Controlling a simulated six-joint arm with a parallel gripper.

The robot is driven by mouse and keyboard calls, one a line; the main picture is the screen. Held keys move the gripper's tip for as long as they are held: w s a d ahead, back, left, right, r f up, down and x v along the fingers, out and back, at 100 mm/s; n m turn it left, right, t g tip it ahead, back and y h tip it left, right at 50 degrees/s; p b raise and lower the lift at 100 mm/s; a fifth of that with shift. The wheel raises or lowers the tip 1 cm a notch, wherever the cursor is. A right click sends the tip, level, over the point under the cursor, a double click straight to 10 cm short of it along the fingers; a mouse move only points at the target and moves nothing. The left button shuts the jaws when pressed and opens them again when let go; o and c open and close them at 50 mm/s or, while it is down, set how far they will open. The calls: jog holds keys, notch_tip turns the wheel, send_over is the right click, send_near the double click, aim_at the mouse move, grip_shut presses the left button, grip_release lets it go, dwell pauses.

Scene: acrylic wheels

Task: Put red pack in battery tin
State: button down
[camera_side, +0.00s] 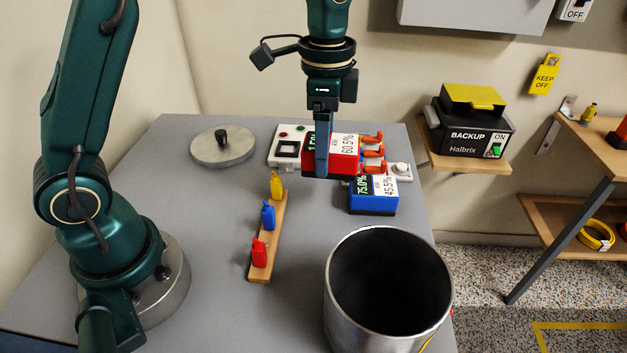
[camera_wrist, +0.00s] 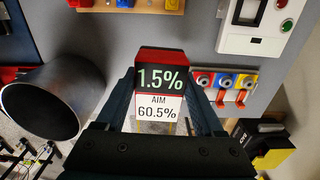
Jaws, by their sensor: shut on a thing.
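The red pack (camera_side: 345,152) is pinched between the fingers of my gripper (camera_side: 321,160), which is shut on it above the back right of the table. In the wrist view the red pack (camera_wrist: 163,58) sits between both fingers (camera_wrist: 165,95), with a display reading 1.5% and a label "AIM 60.5%". I take the large open metal cylinder (camera_side: 337,300) at the table's front right to be the battery tin. Its dark inside shows no contents. It also shows in the wrist view (camera_wrist: 92,75) at the left. The pack is behind the tin, outside it.
A blue pack (camera_side: 372,204) lies between the red pack and the tin. A white unit (camera_side: 285,150) and orange clamps (camera_side: 373,152) are behind. A round lid (camera_side: 207,150) and a wooden strip (camera_side: 261,271) with coloured pieces lie left. The front middle table is clear.

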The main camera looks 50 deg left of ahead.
jog(key=shift+s+a+r, duration=0.2)
jog(key=shift+a+r, duration=0.2)
jog(key=shift+a, duration=0.25)
jog(key=shift+d+r+m, duration=0.2)
jog(key=shift+d+r, duration=0.15)
jog(key=shift+r, duration=0.2)
jog(key=shift+d+r+m, duration=0.2)
jog(key=shift+d+r, duration=0.15)
jog(key=shift+r, duration=0.2)
jog(key=s+d+r+m, duration=0.2)
jog(key=d+r+m, duration=0.15)
jog(key=d, duration=0.45)
jog(key=r+m, duration=0.2)
jog(key=m, duration=0.2)
send_over(369, 317)
notch_tip(369, 317, down, 18)
jog(key=shift+f, duration=0.1)
grip_release()
